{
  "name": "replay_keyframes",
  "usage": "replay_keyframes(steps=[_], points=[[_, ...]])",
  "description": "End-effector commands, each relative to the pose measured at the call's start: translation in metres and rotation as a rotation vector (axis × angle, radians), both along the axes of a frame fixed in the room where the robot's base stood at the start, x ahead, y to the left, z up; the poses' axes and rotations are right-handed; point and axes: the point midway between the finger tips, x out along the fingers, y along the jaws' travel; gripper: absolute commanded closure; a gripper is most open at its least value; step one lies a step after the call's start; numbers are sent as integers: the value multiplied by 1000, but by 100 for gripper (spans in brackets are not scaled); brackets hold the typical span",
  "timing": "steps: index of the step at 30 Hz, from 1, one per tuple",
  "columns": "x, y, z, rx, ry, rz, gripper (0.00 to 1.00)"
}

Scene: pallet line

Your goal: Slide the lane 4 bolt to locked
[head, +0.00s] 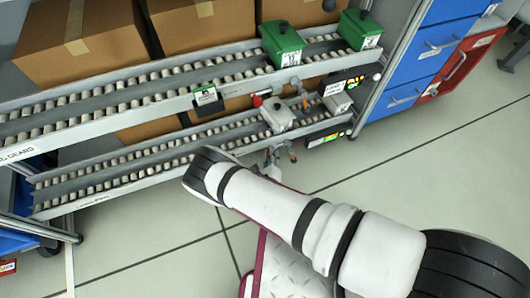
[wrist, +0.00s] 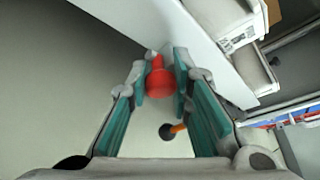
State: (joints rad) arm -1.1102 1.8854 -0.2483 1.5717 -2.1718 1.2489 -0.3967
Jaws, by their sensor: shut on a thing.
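In the wrist view, my gripper (wrist: 161,70) has its two teal-padded fingers on either side of a red knob (wrist: 159,82), shut on it. The knob has a small pale tip and sits beside a long pale rail (wrist: 170,35). I take the red knob for the lane 4 bolt's handle; no lane number is readable. An orange stem with a dark round end (wrist: 173,130) shows below, between the fingers and apart from the knob. In the head view, my arm reaches to the lower rack, and my gripper is mostly hidden or hard to make out there.
Two roller lanes, an upper (head: 120,100) and a lower (head: 110,178), slope across the head view. Cardboard boxes (head: 80,40) stand behind. Blue drawers (head: 405,95) stand right. Floor in front is clear.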

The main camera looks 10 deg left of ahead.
Motion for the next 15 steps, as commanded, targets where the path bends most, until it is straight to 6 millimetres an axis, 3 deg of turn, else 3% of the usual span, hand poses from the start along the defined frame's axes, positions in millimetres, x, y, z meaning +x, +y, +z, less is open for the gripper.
replay_keyframes(steps=[5,6,9,15], points=[[2,-5,0,-5,-2,-7,100],[2,-5,0,-5,-3,-8,76],[2,-5,0,-5,-3,-8,59],[1,-3,0,-4,-2,-6,59]])
